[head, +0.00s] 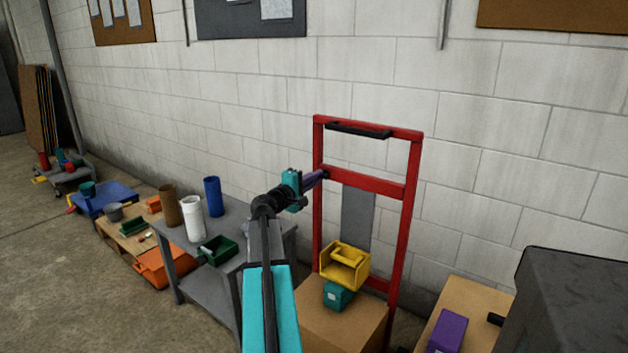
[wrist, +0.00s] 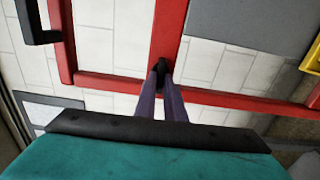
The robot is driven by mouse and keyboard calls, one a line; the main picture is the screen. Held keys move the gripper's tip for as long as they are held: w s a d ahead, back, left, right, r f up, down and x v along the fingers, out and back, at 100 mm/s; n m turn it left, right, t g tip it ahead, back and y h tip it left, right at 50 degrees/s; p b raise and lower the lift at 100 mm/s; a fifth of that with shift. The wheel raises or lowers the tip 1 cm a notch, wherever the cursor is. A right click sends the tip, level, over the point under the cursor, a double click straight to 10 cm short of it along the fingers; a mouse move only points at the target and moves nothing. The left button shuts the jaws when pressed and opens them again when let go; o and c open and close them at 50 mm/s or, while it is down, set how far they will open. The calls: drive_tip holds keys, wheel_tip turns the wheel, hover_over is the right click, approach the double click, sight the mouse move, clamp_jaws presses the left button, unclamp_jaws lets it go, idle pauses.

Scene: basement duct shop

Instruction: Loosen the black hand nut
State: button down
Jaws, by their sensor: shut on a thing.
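The black hand nut (wrist: 160,66) sits on the red crossbar of an upright red frame, at the middle of the wrist view. My gripper (wrist: 161,82) has its two purple fingers closed around the nut from either side. In the head view, my gripper (head: 322,175) reaches the left end of the frame's crossbar (head: 370,183). The nut is mostly hidden there by the fingers. How far the nut is turned cannot be told.
A yellow bin (head: 345,265) and a teal block (head: 338,296) are below the crossbar, by a cardboard box (head: 335,325). A grey table (head: 240,222) with tubes stands left. A dark grey case (head: 580,300) is at the right. The block wall is close behind the frame.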

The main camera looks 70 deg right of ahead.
drive_tip(key=c, duration=1.8)
unclamp_jaws()
drive_tip(key=shift+w, duration=0.35)
drive_tip(key=shift+c, duration=0.2)
drive_tip(key=shift+s, duration=0.15)
drive_tip(key=v, duration=1.3)
drive_tip(key=shift+a, duration=0.4)
